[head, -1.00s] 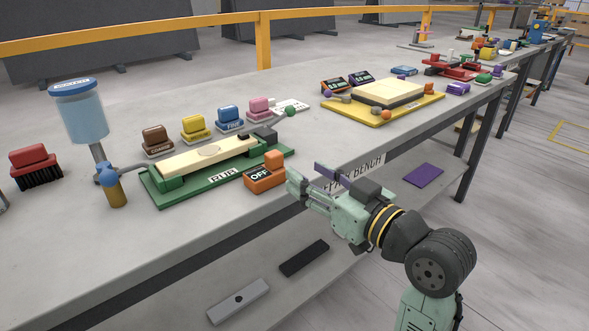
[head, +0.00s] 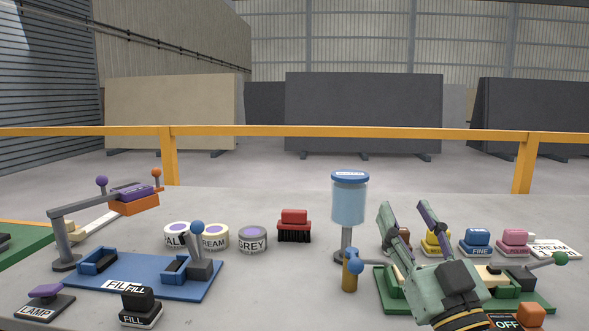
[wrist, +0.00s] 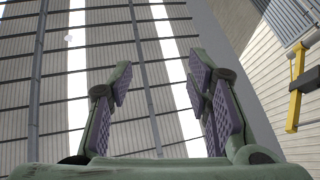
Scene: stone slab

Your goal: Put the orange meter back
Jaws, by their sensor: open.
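The orange meter (head: 530,314), with a dark face reading "OFF", is at the bottom right of the head view, by the front of the green fixture (head: 400,303). Its lower part is cut off by the frame edge. My gripper (head: 405,208) is open and empty, fingers pointing up, in front of the green fixture and left of the meter. In the wrist view my gripper (wrist: 160,85) has its purple-padded fingers apart, with only roof and walls beyond them.
A blue bottle on a stand (head: 349,205) is just left of my gripper. A blue fixture (head: 190,287), a lamp arm (head: 62,235), several tape rolls and a red brush (head: 294,220) are further left. Coloured blocks (head: 478,240) line the back right. A yellow rail (head: 260,132) runs behind.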

